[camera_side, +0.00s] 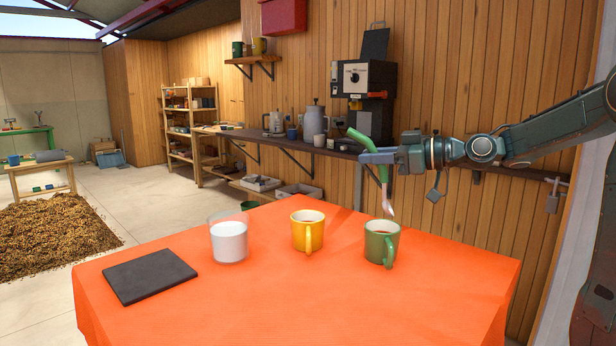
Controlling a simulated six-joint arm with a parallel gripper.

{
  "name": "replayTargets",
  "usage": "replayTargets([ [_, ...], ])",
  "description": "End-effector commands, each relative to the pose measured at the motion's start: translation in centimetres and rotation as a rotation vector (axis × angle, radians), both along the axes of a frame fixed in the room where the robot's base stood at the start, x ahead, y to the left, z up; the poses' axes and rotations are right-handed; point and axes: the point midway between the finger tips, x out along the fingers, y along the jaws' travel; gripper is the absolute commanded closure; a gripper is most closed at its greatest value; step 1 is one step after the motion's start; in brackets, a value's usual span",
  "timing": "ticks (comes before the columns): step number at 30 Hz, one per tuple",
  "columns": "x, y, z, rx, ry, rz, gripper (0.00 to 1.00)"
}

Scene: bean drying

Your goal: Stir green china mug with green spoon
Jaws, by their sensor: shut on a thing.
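The green china mug (378,245) stands upright at the right of the orange table, its handle turned toward the camera. It holds a dark content, of which little shows. The green spoon (368,143) has a bent green handle and a pale lower end. My gripper (378,157) is shut on its handle, above the mug. The spoon hangs tilted, its pale end pointing down just above the mug's rim. It looks clear of the mug, though I cannot tell its exact depth against the opening.
A yellow mug (303,233) stands left of the green mug. A glass of white liquid (229,244) and a dark flat slab (148,275) are further left. The orange tablecloth (300,305) is bare in front. A wall shelf (255,137) with jugs and a machine is behind.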

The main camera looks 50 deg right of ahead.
Motion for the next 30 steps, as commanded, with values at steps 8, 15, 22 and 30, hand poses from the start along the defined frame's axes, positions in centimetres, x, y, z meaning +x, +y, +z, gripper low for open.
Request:
replayTargets([
  [8,0.5,-0.5,0.7,0.022,-0.042,-0.04,1.0],
  [15,0.5,-0.6,0.6,0.022,-0.042,-0.04,1.0],
  [22,0.5,-0.6,-0.1,0.022,-0.041,-0.039,1.0],
  [30,0.5,-0.6,-1.9,0.023,-0.039,-0.04,1.0],
])
